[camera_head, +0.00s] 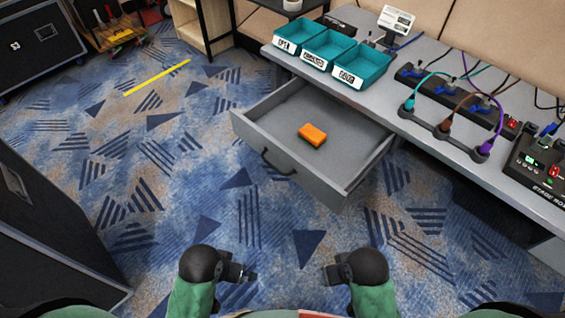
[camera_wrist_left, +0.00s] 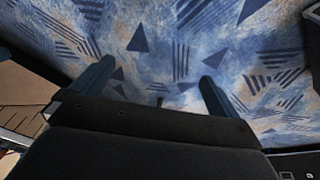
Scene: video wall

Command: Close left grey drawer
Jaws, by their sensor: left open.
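The grey drawer (camera_head: 290,168) is pulled out from under the grey desk, with a dark handle (camera_head: 278,164) on its front panel. An orange block (camera_head: 312,135) lies inside it. My left gripper (camera_head: 248,273) is below the drawer in the head view, apart from the handle. In the left wrist view its two fingers (camera_wrist_left: 157,88) are spread with only carpet between them. My right gripper (camera_head: 328,274) is to the right of it, also apart from the drawer; its finger gap is too small to tell.
On the desk (camera_head: 425,125) stand several teal labelled bins (camera_head: 362,66), connector strips with cables (camera_head: 448,92) and a stage box (camera_head: 541,165). A dark case (camera_head: 45,225) stands at the left. A yellow strip (camera_head: 157,77) lies on the patterned carpet. The floor before the drawer is clear.

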